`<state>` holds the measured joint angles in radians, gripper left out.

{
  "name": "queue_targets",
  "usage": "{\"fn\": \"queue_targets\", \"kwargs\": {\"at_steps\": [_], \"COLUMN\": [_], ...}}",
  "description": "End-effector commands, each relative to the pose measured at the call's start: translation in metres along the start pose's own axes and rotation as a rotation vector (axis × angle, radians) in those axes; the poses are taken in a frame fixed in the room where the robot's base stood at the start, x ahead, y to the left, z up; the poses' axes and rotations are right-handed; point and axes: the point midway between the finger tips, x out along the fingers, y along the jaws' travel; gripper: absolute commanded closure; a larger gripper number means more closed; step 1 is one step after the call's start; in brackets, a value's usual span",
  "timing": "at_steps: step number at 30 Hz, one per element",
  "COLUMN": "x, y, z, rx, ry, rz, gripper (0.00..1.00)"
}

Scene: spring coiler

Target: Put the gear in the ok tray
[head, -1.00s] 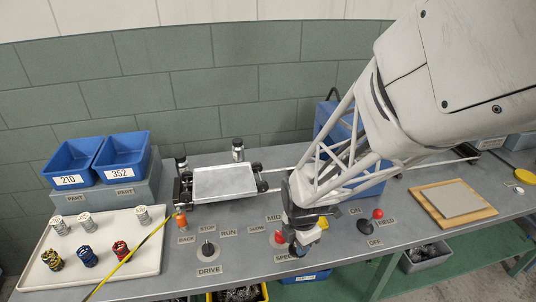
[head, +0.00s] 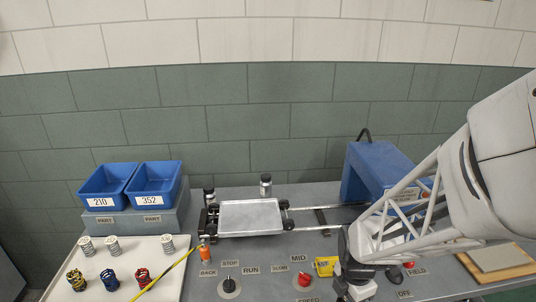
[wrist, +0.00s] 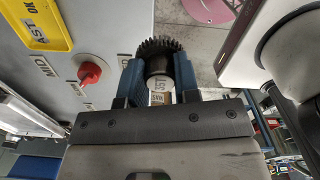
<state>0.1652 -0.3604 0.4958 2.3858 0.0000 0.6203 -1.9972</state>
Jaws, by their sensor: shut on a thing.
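A dark toothed gear (wrist: 160,46) with a grey hub is between the two blue fingers of my gripper (wrist: 157,80) in the wrist view. The gripper is shut on it. In the head view my gripper (head: 352,284) is low over the front of the bench, right of the red knob, and the gear cannot be made out there.
Blue bins marked 210 (head: 104,203) and 352 (head: 154,203) stand on a grey riser at left. A white tray (head: 172,286) holds several springs. A red knob (head: 303,280) and black knob (head: 228,285) stick up from the bench. A blue machine (head: 378,170) stands behind my arm.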

Motion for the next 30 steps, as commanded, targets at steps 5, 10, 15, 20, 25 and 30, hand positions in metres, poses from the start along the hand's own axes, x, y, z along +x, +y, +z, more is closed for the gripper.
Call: {"fn": "queue_targets", "kwargs": {"at_steps": [5,10,15,20,25,30], "x": [0.000,0.001,0.003,0.005,0.008,0.010], "y": [0.004,0.016,0.035,0.054,0.075,0.095], "z": [0.002,0.007,0.015,0.024,0.033,0.042], "rx": [0.000,0.000,0.000,0.000,0.000,0.000], "ry": [0.000,0.000,0.000,0.000,0.000,0.000], "rz": [0.000,0.000,-0.001,0.000,0.000,0.000], "gripper": [1.00,1.00,1.00,1.00,1.00,1.00]}}
